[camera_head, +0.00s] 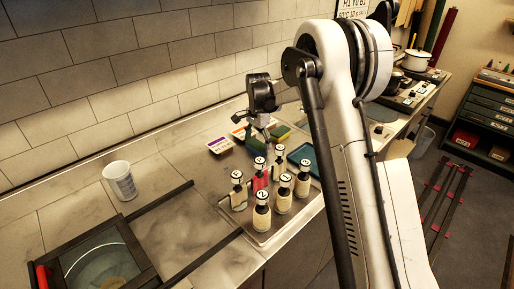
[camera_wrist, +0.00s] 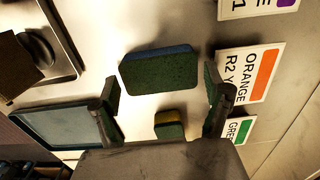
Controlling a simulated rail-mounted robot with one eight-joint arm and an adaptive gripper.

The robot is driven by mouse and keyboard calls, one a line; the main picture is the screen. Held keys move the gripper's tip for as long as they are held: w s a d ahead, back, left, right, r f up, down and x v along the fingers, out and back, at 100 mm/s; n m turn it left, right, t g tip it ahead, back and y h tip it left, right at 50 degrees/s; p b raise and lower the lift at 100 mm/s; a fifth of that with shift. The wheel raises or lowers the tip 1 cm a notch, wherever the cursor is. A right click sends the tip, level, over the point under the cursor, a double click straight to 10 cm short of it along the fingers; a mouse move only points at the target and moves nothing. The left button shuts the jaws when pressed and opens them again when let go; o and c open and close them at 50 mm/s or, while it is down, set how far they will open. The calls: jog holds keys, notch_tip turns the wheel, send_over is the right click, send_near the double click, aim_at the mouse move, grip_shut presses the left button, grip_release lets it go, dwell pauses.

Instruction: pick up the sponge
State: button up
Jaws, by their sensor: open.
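Two sponge-like blocks lie on the counter. One has a dark green top and blue side (camera_wrist: 160,72); in the head view it shows as a dark green block (camera_head: 254,145) below my gripper. The other is smaller, yellow with a green top (camera_wrist: 169,124); it also shows in the head view (camera_head: 280,132). My gripper (camera_wrist: 161,84) is open and empty above them. In the wrist view, the green-and-blue block appears between and beyond the fingertips, apart from both. The yellow one is closer to the gripper's palm, partly cut off by it.
A teal tray (camera_head: 303,171) lies to the right of the blocks. A metal tray (camera_head: 240,217) with several labelled bottles stands in front. Label cards (camera_wrist: 255,72) lie near the wall. A white cup (camera_head: 121,181) stands at left. Pots (camera_head: 416,60) stand at the back right.

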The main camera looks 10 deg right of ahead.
aim_at(256, 144)
jog(key=shift+f, duration=0.7)
jog(key=shift+c, duration=0.5)
jog(key=c, duration=0.4)
jog(key=shift+r, duration=0.45)
jog(key=r, duration=0.3)
jog(key=shift+s+a+r, duration=0.25)
jog(key=shift+a+r, duration=0.1)
jog(key=shift+a, duration=0.05)
jog(key=s+a+r, duration=0.1)
jog(key=a+r, duration=0.1)
jog(key=a, duration=0.1)
jog(key=s+a+r, duration=0.2)
jog(key=a, duration=0.1)
jog(key=s+a+r+b, duration=0.1)
jog(key=s+a+r, duration=0.1)
jog(key=a, duration=0.1)
jog(key=shift+s+a+r, duration=0.15)
jog(key=shift+s+r, duration=0.1)
